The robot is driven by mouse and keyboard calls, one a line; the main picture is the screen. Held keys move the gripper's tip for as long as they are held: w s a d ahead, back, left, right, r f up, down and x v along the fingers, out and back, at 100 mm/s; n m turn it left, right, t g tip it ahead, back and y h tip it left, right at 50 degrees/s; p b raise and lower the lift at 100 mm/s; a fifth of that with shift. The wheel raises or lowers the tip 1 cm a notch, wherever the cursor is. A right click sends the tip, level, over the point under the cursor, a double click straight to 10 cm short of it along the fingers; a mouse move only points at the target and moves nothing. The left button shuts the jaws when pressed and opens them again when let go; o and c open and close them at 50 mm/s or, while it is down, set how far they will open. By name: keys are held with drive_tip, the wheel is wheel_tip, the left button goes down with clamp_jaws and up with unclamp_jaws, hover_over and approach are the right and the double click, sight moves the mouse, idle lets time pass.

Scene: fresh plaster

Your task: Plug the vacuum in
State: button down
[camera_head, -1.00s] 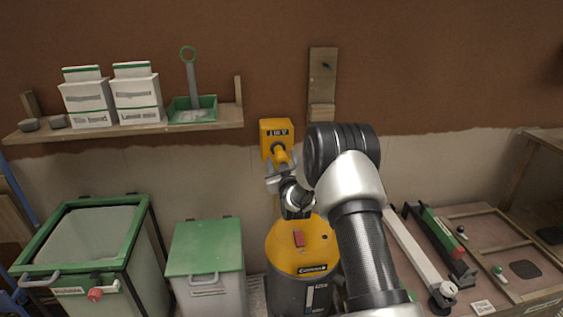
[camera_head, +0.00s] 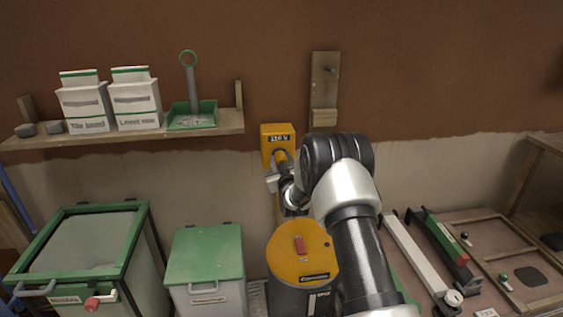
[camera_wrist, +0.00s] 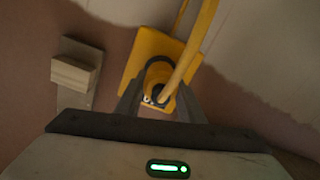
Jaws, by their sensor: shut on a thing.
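The yellow outlet box (camera_head: 269,147) is on the wall, left of the wooden board. The vacuum (camera_head: 287,251), with a yellow top and a red switch, stands on the floor below it. My gripper (camera_head: 281,170) is right in front of the box's lower part. In the wrist view, my gripper (camera_wrist: 158,107) is shut on the yellow plug (camera_wrist: 157,76), one finger on each side. Its thick yellow cable (camera_wrist: 196,42) runs up out of that view. The plug overlaps the outlet box (camera_wrist: 140,62); its contact face is hidden, so I cannot tell whether it is seated.
A shelf (camera_head: 225,120) with two white cartons and a green tray is at the left. A green-lidded bin (camera_head: 205,255) and a green-framed bin (camera_head: 140,240) stand below. A wooden board (camera_head: 325,75) is fixed right of the outlet. Tools lie on a bench (camera_head: 480,228) at right.

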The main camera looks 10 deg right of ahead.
drive_tip(key=c, duration=1.5)
unclamp_jaws()
drive_tip(key=shift+w+r, duration=0.1)
drive_tip(key=shift+r, duration=0.15)
drive_tip(key=shift+c, duration=0.2)
drive_tip(key=o, duration=0.3)
drive_tip(key=shift+f, duration=0.15)
drive_tip(key=shift+o, duration=0.2)
drive_tip(key=s+p, duration=0.2)
drive_tip(key=s, duration=1.5)
drive_tip(key=shift+s+p, duration=0.2)
drive_tip(key=shift+p, duration=0.2)
